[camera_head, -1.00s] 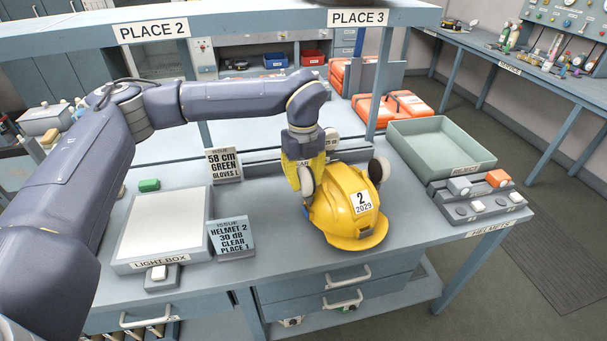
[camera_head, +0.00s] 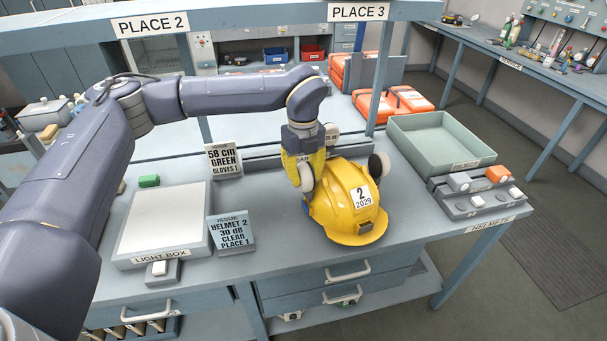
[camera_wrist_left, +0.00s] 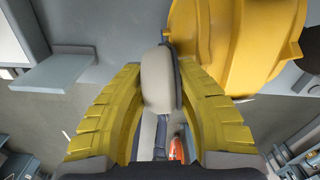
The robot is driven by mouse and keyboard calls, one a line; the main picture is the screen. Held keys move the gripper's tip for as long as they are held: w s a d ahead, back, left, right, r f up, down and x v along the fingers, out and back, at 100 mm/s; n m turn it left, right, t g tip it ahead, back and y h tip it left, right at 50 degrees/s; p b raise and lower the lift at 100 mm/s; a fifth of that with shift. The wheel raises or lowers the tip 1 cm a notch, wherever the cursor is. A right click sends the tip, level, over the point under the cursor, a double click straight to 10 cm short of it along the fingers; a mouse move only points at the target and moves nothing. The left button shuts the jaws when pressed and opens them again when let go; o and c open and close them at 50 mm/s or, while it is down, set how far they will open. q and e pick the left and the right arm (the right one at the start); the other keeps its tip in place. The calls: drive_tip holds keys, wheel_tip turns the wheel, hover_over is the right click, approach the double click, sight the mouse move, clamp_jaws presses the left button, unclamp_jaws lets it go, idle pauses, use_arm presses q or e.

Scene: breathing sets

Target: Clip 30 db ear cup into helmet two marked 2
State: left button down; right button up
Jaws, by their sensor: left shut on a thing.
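The yellow helmet (camera_head: 346,210) marked 2, 2029, stands on the bench, and its shell also shows in the left wrist view (camera_wrist_left: 240,45). My left gripper (camera_head: 306,172) has yellow fingers and is shut on another pale ear cup (camera_wrist_left: 158,80) with a dark rim, at the helmet's left side. Whether that cup is clipped in or only touching cannot be told. Its rating is not readable. My right gripper is not in view.
A light box (camera_head: 165,225) and an issue card reading helmet 2, 30 dB, clear, place 1 (camera_head: 232,232) stand to the left. An empty green tray (camera_head: 440,145) and a switch block (camera_head: 480,196) lie to the right. The bench front edge is close to the helmet.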

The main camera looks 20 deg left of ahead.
use_arm(q)
drive_tip(key=shift+f, duration=2.1)
idle(0.6)
drive_tip(key=c, duration=1.1)
unclamp_jaws()
drive_tip(key=shift+o, duration=0.2)
wheel_tip(320, 180, up, 12)
